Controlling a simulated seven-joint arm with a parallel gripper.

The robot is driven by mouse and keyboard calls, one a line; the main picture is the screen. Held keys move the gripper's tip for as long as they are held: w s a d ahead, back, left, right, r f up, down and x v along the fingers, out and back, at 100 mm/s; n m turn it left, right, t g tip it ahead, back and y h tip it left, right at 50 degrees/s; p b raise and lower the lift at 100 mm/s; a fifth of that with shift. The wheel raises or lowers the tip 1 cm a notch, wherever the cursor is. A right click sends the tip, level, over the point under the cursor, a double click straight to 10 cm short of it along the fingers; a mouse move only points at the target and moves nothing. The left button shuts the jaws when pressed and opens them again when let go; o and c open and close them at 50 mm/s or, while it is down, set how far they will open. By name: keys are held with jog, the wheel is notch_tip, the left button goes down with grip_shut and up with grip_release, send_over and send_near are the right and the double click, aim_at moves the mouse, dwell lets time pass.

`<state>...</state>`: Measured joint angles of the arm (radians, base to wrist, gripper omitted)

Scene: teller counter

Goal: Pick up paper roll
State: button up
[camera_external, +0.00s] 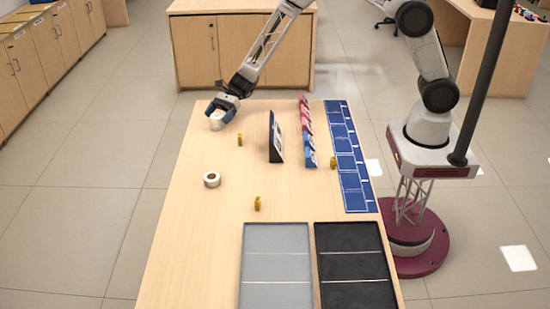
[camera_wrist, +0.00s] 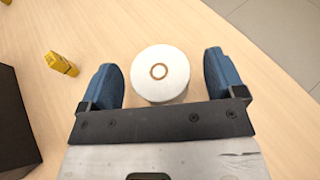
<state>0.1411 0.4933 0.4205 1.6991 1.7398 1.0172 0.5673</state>
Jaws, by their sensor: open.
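A white paper roll (camera_wrist: 160,73) with a brown core stands on end on the wooden counter in the wrist view. In the external view the paper roll (camera_external: 216,119) is at the far left corner of the counter. My gripper (camera_wrist: 162,75) has its blue fingers spread wide, one on each side of the roll, with a gap on both sides. In the external view my gripper (camera_external: 220,108) is down at the roll and partly hides it.
A tape-like ring (camera_external: 212,180) lies on the counter's left. Small yellow objects (camera_external: 257,204) are scattered about. An upright dark sign (camera_external: 275,138), a colourful rack (camera_external: 308,135) and a blue mat (camera_external: 348,160) are on the right. Grey (camera_external: 276,225) and black (camera_external: 348,225) trays are at the front.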

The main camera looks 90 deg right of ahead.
jog(key=shift+w+a+f, duration=0.15)
jog(key=shift+a, duration=0.05)
jog(key=shift+c, duration=0.3)
jog(key=c, duration=1)
